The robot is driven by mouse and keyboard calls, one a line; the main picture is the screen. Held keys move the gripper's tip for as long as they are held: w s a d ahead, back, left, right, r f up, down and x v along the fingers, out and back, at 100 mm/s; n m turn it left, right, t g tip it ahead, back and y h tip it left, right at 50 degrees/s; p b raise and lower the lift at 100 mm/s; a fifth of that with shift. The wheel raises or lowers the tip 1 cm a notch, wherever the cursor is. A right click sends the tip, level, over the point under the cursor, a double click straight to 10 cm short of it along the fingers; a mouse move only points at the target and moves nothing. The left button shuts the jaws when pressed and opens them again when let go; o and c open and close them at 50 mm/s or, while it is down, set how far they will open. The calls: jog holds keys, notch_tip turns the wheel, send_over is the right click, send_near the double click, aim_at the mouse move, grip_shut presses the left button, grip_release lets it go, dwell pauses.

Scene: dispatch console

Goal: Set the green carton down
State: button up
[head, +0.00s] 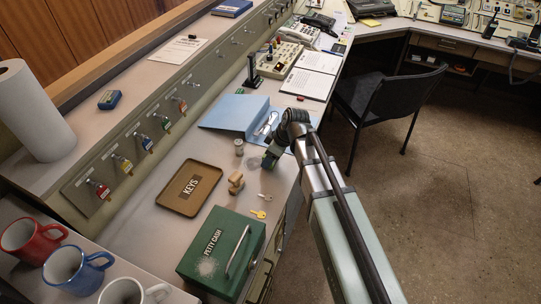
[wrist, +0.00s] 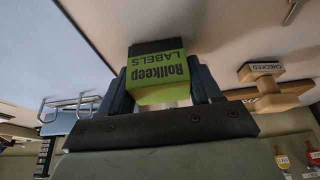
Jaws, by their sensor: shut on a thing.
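The green carton (wrist: 158,70) shows in the wrist view, with a dark end and the words "Rollkeep LABELS" upside down on its face. My gripper (wrist: 162,88) is shut on it, one finger on each side. In the head view my gripper (head: 269,161) is low over the right part of the desk, between the blue folder (head: 226,112) and the wooden stamp (head: 236,182). The carton is mostly hidden there by my gripper and arm. I cannot tell whether the carton touches the desk.
The stamp marked "CHECKED" also shows in the wrist view (wrist: 264,88). Loose keys (head: 259,213), a brown KEYS tray (head: 163,203) and a green cash box (head: 207,242) are nearer. The desk's right edge is close.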

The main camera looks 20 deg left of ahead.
jog(key=shift+f, duration=0.15)
jog(key=o, duration=1.1)
jog(key=shift+c, duration=0.2)
jog(key=v, duration=1.2)
